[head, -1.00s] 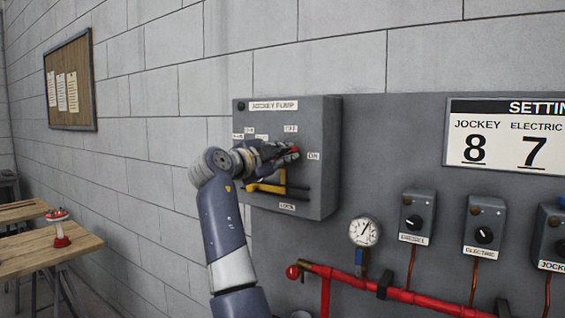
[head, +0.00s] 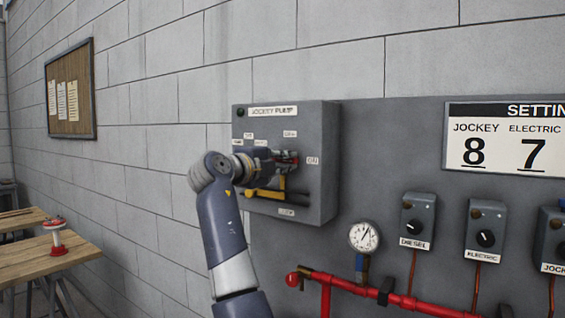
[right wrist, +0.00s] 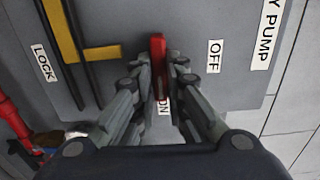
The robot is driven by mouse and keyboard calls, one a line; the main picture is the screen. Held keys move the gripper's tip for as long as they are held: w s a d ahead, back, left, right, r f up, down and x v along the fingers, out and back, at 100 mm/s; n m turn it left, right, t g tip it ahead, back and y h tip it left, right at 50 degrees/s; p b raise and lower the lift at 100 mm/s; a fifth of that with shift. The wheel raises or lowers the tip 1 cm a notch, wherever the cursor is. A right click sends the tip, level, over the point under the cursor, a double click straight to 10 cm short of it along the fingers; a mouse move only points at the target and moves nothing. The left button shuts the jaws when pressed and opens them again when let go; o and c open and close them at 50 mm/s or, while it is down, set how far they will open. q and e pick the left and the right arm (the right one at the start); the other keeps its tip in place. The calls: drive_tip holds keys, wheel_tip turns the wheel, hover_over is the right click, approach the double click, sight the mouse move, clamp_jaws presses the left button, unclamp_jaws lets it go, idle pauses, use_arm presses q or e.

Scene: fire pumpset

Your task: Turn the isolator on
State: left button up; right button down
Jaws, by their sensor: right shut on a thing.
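The grey isolator box (head: 325,150) labelled JOCKEY PUMP is mounted on the wall panel. Its red handle (right wrist: 158,55) stands between the fingers of my right gripper (right wrist: 160,85), which is shut on it. In the head view the gripper (head: 290,160) covers most of the handle, and a little red shows close to the ON label (head: 312,160). In the right wrist view the ON label (right wrist: 165,108) lies beyond the handle, partly hidden by the fingers. The OFF label (right wrist: 214,56) is to one side. My left gripper is not in view.
A yellow bar with dark rails (head: 265,193) projects from the box below my gripper. A gauge (head: 364,237), a red pipe (head: 400,295) and several switch boxes are at lower right. A wooden table (head: 45,260) stands at left.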

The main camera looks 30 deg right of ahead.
drive_tip(key=shift+r, duration=0.3)
drive_tip(key=c, duration=1.6)
unclamp_jaws()
drive_tip(key=shift+d+f, duration=0.1)
drive_tip(key=shift+f, duration=0.1)
drive_tip(key=shift+f, duration=0.1)
drive_tip(key=v, duration=1.2)
